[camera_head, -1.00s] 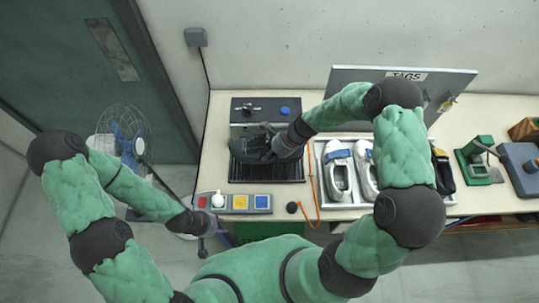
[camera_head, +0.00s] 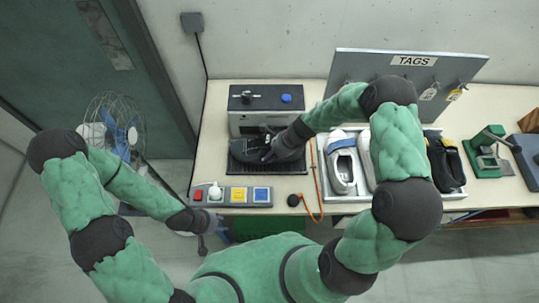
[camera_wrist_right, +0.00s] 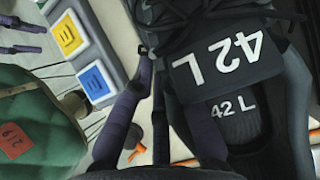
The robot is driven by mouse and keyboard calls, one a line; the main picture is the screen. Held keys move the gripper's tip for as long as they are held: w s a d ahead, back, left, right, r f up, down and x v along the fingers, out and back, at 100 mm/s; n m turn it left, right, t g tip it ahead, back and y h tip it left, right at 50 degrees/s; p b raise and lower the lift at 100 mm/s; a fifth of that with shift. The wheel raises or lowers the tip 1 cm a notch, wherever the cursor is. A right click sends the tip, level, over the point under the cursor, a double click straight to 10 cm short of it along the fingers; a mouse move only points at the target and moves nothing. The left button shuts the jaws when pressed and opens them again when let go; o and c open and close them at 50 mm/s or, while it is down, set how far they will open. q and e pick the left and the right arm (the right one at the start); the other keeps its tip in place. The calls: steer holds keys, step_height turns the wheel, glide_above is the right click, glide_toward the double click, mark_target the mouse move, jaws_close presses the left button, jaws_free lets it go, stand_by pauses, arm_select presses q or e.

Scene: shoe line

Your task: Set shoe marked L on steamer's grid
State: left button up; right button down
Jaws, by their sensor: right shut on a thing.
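A black shoe with laces (camera_head: 275,150) is over the steamer's dark grid (camera_head: 239,162) in the head view. In the right wrist view its tongue and insole (camera_wrist_right: 235,120) both read "42 L". My right gripper (camera_head: 270,148) is shut on the shoe's side wall, with purple fingers (camera_wrist_right: 165,85) on either side of it. Whether the sole touches the grid cannot be told. The steamer (camera_head: 265,122) stands behind, with a knob and blue button on top. My left gripper (camera_head: 208,222) hangs by the table's front left edge, away from the shoe; its jaws are unclear.
A control strip (camera_head: 232,195) with red, yellow and blue parts lies in front of the grid. To the right, a tray (camera_head: 345,208) holds white shoes (camera_head: 343,165) and a black shoe (camera_head: 447,165). An orange cord (camera_head: 314,180) lies between. A tag board (camera_head: 400,75) stands behind.

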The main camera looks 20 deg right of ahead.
steer(key=shift+f, duration=0.3)
steer(key=c, duration=1.2)
jaws_free()
steer(key=v, duration=1.2)
